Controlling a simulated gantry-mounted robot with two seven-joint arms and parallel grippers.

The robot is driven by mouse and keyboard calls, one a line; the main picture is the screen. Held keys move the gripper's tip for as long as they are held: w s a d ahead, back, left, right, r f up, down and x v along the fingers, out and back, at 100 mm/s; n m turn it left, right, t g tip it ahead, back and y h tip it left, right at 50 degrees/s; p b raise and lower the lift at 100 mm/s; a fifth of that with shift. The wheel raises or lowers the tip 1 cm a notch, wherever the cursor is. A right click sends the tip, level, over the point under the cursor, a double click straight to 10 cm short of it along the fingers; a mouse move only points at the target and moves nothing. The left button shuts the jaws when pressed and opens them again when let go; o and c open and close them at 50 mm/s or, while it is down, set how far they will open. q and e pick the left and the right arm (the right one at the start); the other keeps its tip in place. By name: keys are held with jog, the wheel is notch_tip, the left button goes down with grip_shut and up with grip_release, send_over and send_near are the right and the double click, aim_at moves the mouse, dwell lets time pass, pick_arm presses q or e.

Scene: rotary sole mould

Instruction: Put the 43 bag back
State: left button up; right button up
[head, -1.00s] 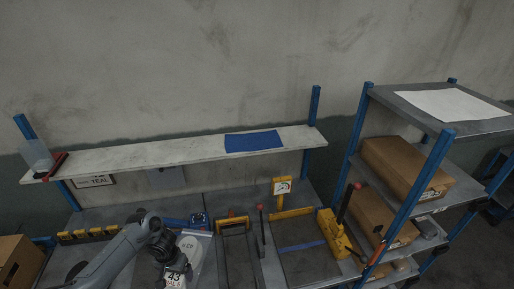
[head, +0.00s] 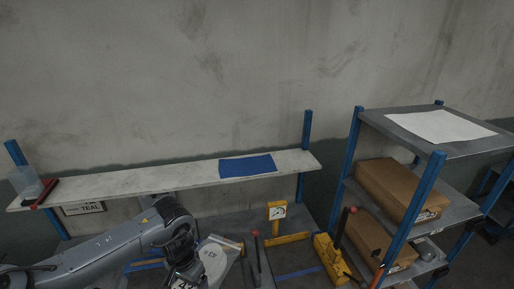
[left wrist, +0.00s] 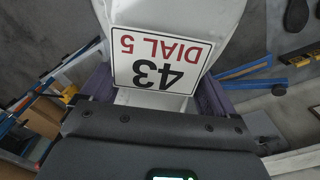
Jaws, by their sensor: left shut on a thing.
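The 43 bag (head: 215,262) is a pale, see-through bag at the bottom of the head view, with a pale shape inside. In the left wrist view the bag (left wrist: 172,14) carries a white label (left wrist: 160,52) reading 43 in black and DIAL 5 in red, upside down. My left gripper (head: 188,272) is shut on the bag. In the left wrist view its dark fingers (left wrist: 152,97) sit on both sides of the bag below the label. The bag hangs over the bench area. My right gripper is not in view.
A long pale shelf (head: 130,182) spans the wall, with a blue cloth (head: 247,166), a clear container (head: 27,182) and a red-handled tool (head: 45,193) on it. Yellow clamp fixtures (head: 327,252) stand on the bench. A rack with cardboard boxes (head: 400,186) stands at right.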

pick_arm(q)
jog(key=s+f+n, duration=0.1)
jog(key=s, duration=0.3)
jog(key=s+a+f+n, duration=0.1)
jog(key=s+f, duration=0.1)
jog(key=s, duration=0.2)
jog(key=s+a+f+n, duration=0.1)
jog(key=s, duration=0.3)
jog(key=shift+f, duration=0.25)
jog(key=shift+s+n, duration=0.25)
jog(key=shift+n, duration=0.65)
